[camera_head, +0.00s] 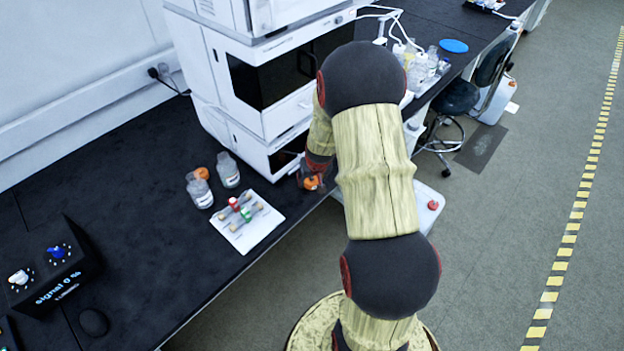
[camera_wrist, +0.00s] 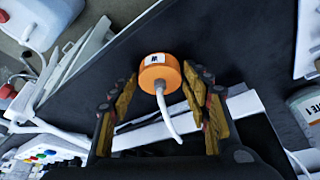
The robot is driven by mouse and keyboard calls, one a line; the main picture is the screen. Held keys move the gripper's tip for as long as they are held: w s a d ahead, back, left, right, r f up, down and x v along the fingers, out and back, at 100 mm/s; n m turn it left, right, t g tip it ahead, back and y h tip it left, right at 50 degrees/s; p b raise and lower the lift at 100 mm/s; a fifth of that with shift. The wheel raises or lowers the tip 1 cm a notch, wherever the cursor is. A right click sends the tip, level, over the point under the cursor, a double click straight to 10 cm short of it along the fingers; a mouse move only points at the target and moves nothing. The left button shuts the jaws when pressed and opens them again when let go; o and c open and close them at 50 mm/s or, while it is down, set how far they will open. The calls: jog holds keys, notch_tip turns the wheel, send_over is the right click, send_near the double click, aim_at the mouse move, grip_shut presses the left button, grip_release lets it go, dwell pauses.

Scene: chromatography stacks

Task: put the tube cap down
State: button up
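The tube cap (camera_wrist: 159,72) is orange, with a small white label on its side and a white tube curving out of it. In the wrist view it sits between the two fingertips of my gripper (camera_wrist: 160,78), which close in on both sides of it. In the head view the orange cap (camera_head: 312,183) shows at my gripper (camera_head: 309,179), by the front edge of the black bench (camera_head: 150,240). My arm partly hides the gripper there.
A white tray (camera_head: 262,231) with several small tubes lies left of my gripper. The white instrument stack (camera_head: 262,95) rises behind my gripper. Bare bench lies left of the tray.

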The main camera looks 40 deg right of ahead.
jog(key=shift+o, duration=1.1)
jog(key=shift+r, duration=0.15)
jog(key=shift+r+p, duration=0.35)
jog(key=p+v, duration=0.4)
jog(key=v, duration=0.7)
jog(key=s+a+r+n+t+y, duration=0.1)
jog(key=s+a+r+n, duration=0.2)
jog(key=a+r, duration=1.45)
jog(key=s+a+r+n, duration=0.1)
jog(key=s+a+r, duration=0.3)
jog(key=s, duration=0.3)
jog(key=s+a+r+n+y, duration=0.1)
jog(key=s+a+r, duration=0.4)
jog(key=s+a, duration=0.2)
jog(key=shift+s+a+n+t, duration=0.15)
jog(key=shift+s+n+t, duration=0.1)
jog(key=shift+n+t, duration=0.15)
